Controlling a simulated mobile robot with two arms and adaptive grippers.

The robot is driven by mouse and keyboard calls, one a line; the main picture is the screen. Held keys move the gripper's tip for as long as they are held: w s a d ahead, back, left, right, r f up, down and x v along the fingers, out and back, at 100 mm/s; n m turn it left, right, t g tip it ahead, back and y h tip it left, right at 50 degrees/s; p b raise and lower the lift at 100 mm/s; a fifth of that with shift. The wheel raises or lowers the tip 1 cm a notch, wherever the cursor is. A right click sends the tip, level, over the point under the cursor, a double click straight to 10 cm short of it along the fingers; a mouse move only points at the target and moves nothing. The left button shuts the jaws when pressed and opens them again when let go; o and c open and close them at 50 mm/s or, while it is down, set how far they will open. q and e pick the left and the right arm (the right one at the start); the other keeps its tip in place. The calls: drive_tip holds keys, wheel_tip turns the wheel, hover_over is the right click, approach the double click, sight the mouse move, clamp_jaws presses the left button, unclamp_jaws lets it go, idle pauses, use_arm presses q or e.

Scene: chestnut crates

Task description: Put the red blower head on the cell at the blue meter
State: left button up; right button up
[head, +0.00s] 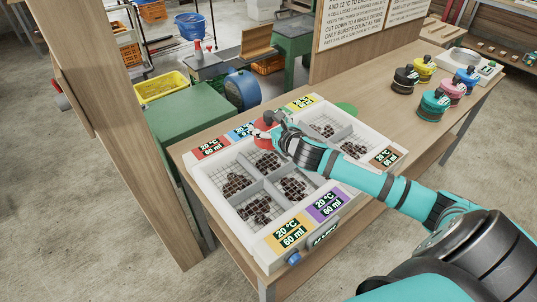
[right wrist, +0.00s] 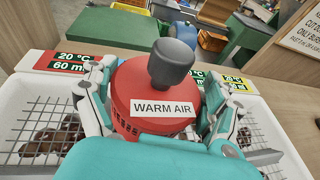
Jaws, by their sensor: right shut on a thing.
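The red blower head (head: 262,126), with a dark grey knob and a "WARM AIR" label, is between the fingers of my right gripper (head: 276,130). It also shows large in the right wrist view (right wrist: 150,95), with a finger on each side. It looks upright, at the back middle of the white tray (head: 262,258), beside the blue meter (head: 241,131). The back-middle cell (head: 266,162) with chestnuts shows just in front of it. I cannot tell whether the head touches the tray. The head hides the blue meter in the wrist view. My left gripper is not in view.
Other meters edge the tray: red (head: 210,148), yellow (head: 300,103), purple (head: 327,205) and orange (head: 288,233). Several other blower heads, including a black one (head: 405,79) and a pink one (head: 452,87), stand on the table to the right. A wooden post (head: 128,120) rises at the left.

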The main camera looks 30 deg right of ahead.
drive_tip(key=f, duration=0.4)
drive_tip(key=shift+w+a, duration=0.15)
drive_tip(key=shift+w, duration=0.05)
drive_tip(key=shift+f, duration=0.7)
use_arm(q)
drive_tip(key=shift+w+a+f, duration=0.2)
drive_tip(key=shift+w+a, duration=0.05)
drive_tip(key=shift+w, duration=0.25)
use_arm(e)
drive_tip(key=shift+f, duration=1.3)
drive_tip(key=shift+f, duration=0.1)
drive_tip(key=o, duration=1.3)
drive_tip(key=shift+s+f, duration=0.1)
drive_tip(key=shift+s, duration=0.05)
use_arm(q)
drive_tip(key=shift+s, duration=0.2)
use_arm(e)
drive_tip(key=shift+o, duration=0.2)
